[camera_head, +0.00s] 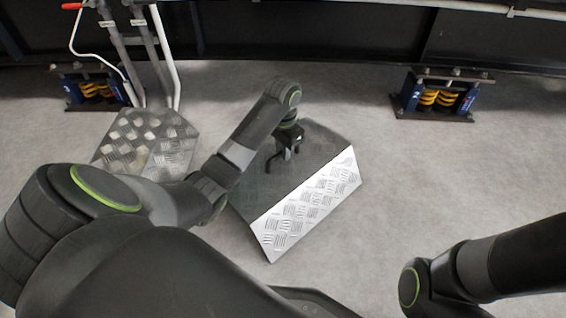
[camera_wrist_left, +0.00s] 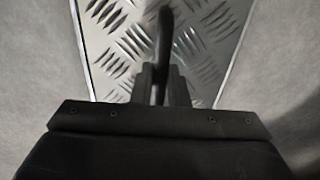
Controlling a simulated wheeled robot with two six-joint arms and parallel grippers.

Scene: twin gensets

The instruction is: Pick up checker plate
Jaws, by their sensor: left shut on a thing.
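A bent metal checker plate (camera_head: 308,205) with a raised diamond tread lies in the middle of the head view. Its near face is bright and its far face is in shadow. My left gripper (camera_head: 282,160) is over the far face, shut on a dark handle-like part of the plate. In the left wrist view the gripper (camera_wrist_left: 163,80) is around this dark upright part (camera_wrist_left: 165,35), with the plate's tread (camera_wrist_left: 118,45) behind it. I cannot tell whether the plate is off the floor. My right arm shows at the lower right, but its gripper is out of view.
A second checker plate (camera_head: 148,140) lies at the left, by grey pipes (camera_head: 150,50) and a white rod with a red end (camera_head: 72,6). Spring mounts with yellow coils stand at the back left (camera_head: 95,90) and back right (camera_head: 437,97). The grey floor at the right is clear.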

